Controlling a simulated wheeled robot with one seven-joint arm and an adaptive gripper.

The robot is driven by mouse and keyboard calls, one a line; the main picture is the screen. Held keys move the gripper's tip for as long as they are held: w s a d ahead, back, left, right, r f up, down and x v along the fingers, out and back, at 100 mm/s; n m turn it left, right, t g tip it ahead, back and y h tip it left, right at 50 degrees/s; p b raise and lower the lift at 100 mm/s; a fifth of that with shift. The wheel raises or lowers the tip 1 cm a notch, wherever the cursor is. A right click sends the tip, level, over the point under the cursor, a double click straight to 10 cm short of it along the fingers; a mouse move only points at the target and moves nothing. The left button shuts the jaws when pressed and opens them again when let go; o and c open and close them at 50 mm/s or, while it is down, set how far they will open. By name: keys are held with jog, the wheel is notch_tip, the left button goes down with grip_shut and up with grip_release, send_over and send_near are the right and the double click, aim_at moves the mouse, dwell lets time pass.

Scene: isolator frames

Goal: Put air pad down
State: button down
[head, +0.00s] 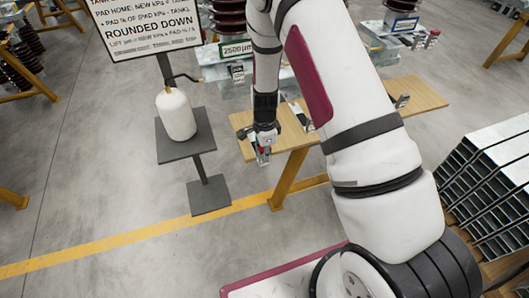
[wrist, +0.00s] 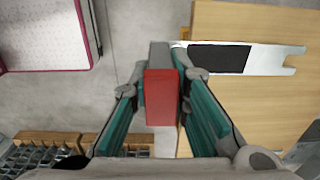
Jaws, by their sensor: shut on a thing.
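In the wrist view my gripper (wrist: 164,82) has its teal-lined fingers on either side of a block with a red face and a grey end (wrist: 162,98). The block is held between them. I cannot tell from its look alone whether this is the air pad. In the head view my gripper (head: 263,157) points down at the left part of a wooden bench (head: 415,97), near its front edge. A small red spot shows at its tip; the held block is too small there to make out. In the wrist view the bench top (wrist: 245,105) lies right of the block.
A pale plate with a black patch (wrist: 220,59) lies on the bench. A white tank (head: 176,114) stands on a grey stand (head: 188,148) left of the bench, below a sign (head: 145,25). Metal profiles (head: 490,185) are stacked at right. Floor (head: 90,190) at left is clear.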

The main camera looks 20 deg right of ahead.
jog(key=c, duration=1.5)
grip_release()
jog(key=shift+f, duration=0.1)
jog(key=shift+c, duration=0.2)
jog(key=s+a+r+n+t, duration=0.1)
jog(key=s+r+n, duration=0.1)
jog(key=r, duration=1)
jog(key=s+r+n, duration=0.2)
jog(key=r, duration=1)
jog(key=s+r+n+t, duration=0.2)
jog(key=s+r+n, duration=0.5)
jog(key=s, duration=0.4)
jog(key=s+d+r+n+t, duration=0.1)
jog(key=s+r+n, duration=0.6)
jog(key=s+r, duration=0.2)
jog(key=shift+s+d+r+t+b, duration=0.15)
jog(key=shift+s+t+b, duration=0.2)
jog(key=shift+s, duration=0.7)
